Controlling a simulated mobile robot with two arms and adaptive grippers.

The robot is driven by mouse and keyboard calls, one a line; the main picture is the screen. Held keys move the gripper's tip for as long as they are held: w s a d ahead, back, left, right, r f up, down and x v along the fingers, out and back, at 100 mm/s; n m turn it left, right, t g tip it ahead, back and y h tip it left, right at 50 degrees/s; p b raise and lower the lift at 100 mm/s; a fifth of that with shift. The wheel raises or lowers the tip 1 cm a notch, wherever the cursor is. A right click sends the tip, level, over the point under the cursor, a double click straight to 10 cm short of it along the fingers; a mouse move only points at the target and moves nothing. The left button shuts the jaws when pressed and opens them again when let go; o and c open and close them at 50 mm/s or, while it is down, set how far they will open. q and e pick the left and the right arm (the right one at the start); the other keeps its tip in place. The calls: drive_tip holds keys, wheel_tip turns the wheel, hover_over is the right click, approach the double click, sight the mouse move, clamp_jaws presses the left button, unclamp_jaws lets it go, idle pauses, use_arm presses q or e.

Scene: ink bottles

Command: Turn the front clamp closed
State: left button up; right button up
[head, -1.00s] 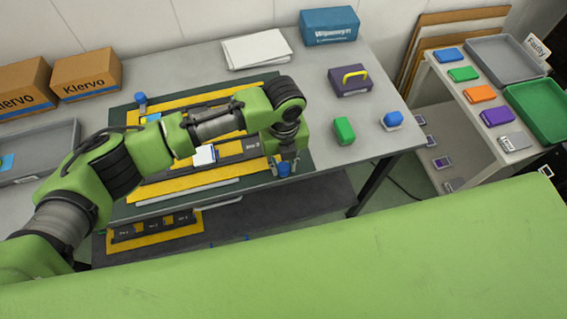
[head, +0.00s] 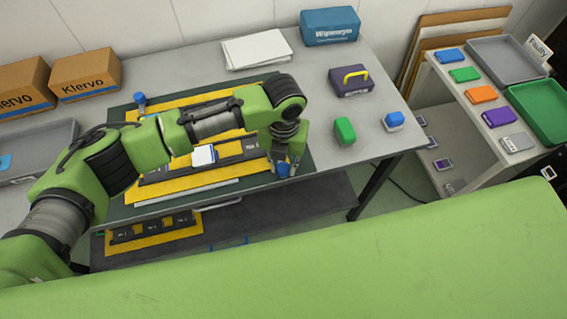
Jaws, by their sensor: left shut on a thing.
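The front clamp (head: 283,171) has a blue knob and sits at the front right corner of the dark green board (head: 302,165). My left gripper (head: 286,161) is over this corner, pointing down, and is shut on the front clamp's knob. The arm hides part of the board and its yellow frame (head: 165,189). Another clamp with a blue knob (head: 140,98) stands at the back left corner of the board. A white and blue block (head: 203,156) lies on the dark strip in the frame. My right gripper is not in view.
A green block (head: 345,131) and a blue and white block (head: 393,122) stand to the right of the board. Cardboard boxes (head: 86,74) stand at the left.

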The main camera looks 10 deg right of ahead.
sight(284, 168)
use_arm(q)
drive_tip(key=o, duration=1.1)
wheel_tip(284, 168, up, 12)
drive_tip(key=shift+d, duration=0.1)
idle(0.4)
